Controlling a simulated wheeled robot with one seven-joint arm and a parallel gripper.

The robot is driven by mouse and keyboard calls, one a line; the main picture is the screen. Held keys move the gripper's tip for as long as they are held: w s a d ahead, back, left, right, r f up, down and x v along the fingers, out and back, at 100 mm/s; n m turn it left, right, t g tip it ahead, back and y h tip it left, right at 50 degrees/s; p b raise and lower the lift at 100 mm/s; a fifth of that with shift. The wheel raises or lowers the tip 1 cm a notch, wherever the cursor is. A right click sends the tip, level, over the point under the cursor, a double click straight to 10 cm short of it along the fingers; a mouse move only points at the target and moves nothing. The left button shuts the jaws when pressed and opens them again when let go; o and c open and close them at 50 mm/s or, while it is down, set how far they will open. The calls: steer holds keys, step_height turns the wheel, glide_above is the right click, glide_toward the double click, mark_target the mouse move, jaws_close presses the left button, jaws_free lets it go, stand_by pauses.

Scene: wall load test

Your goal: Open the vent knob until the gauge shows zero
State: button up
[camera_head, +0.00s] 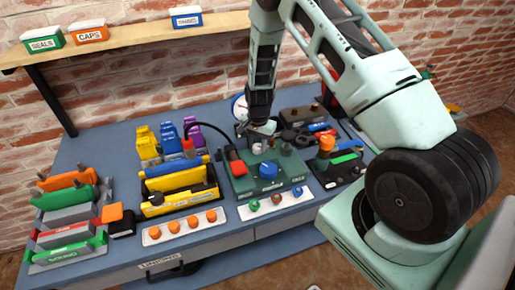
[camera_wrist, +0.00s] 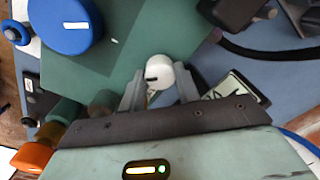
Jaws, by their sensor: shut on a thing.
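A green pump-like block (camera_head: 291,172) sits on the blue bench, with a large blue knob (camera_head: 268,170) on top. The blue knob also shows at the upper left of the wrist view (camera_wrist: 62,24). My gripper (camera_head: 262,138) is over the back part of the block. In the wrist view its two fingers (camera_wrist: 159,92) are shut on a small white knob (camera_wrist: 158,70) with a dark mark, which looks like the vent knob. A round white gauge (camera_head: 238,107) with a blue rim stands behind, partly hidden by my arm. Its reading is too small to tell.
A yellow tool block (camera_head: 180,203) stands to the left and a dark block with an orange knob (camera_head: 326,143) to the right. A wooden shelf (camera_head: 140,35) hangs above.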

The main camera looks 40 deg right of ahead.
mark_target(259, 145)
steer(key=n+b, duration=0.2)
steer(key=n, duration=0.3)
steer(key=shift+f+n+b, duration=0.1)
steer(key=shift+n+b, duration=0.2)
steer(key=shift+b, duration=0.05)
steer(key=shift+n+b, duration=0.7)
steer(key=shift+n, duration=1.5)
steer(key=o, duration=1)
steer(key=r+b, duration=0.1)
steer(key=r, duration=0.8)
steer(key=r+b, duration=0.2)
steer(key=r, duration=0.6)
steer(key=shift+d+r, duration=0.2)
steer(key=shift+r, duration=0.15)
